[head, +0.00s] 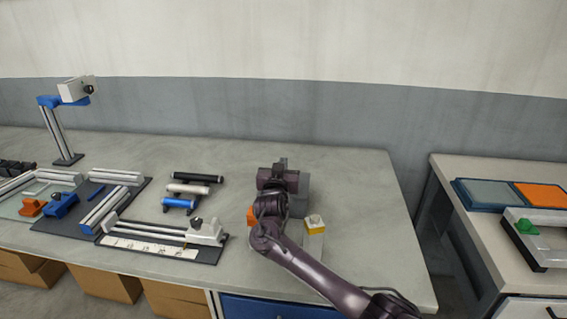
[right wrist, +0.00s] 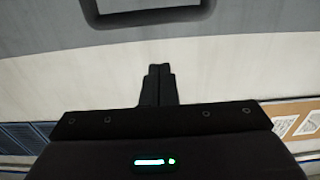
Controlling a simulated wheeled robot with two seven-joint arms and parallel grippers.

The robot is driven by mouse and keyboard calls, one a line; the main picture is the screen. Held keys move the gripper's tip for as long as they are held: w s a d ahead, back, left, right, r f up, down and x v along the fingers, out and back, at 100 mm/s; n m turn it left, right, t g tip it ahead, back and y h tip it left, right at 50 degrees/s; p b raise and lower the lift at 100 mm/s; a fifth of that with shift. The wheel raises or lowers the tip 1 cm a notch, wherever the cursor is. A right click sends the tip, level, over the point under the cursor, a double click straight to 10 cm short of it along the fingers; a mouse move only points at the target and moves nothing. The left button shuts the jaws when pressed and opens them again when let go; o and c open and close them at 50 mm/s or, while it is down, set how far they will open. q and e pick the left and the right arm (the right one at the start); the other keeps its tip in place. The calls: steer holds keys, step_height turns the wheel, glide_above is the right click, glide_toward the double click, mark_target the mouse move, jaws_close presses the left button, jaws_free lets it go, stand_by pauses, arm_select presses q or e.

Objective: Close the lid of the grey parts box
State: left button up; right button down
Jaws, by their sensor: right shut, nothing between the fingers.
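My right gripper (head: 281,164) reaches over the right part of the bench, its arm coming in from the lower right. In the right wrist view its two dark fingers (right wrist: 157,84) are together, with nothing between them. A grey piece (head: 304,192) shows just right of the gripper and seems to be part of the grey parts box. The arm hides most of it, so I cannot tell how the lid stands. In the right wrist view a dark grey frame-like edge (right wrist: 150,17) lies beyond the fingertips, apart from them. My left gripper is out of view.
A small yellow and white block (head: 315,223) stands right of my arm, and an orange part (head: 252,216) shows left of it. Black, white and blue rollers (head: 190,190) lie further left. A slide rail fixture (head: 165,235) sits near the front edge. The bench's back right is clear.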

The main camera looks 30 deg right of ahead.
steer(key=shift+s+a+f+b, duration=0.15)
steer(key=shift+s+a+f, duration=0.15)
steer(key=shift+f, duration=0.25)
steer(key=shift+s+a+f+b, duration=0.2)
steer(key=shift+s+f, duration=0.1)
steer(key=shift+f, duration=0.2)
steer(key=shift+s+a, duration=0.1)
steer(key=b+v, duration=0.1)
steer(key=v, duration=0.6)
steer(key=shift+s, duration=0.25)
steer(key=shift+a, duration=0.2)
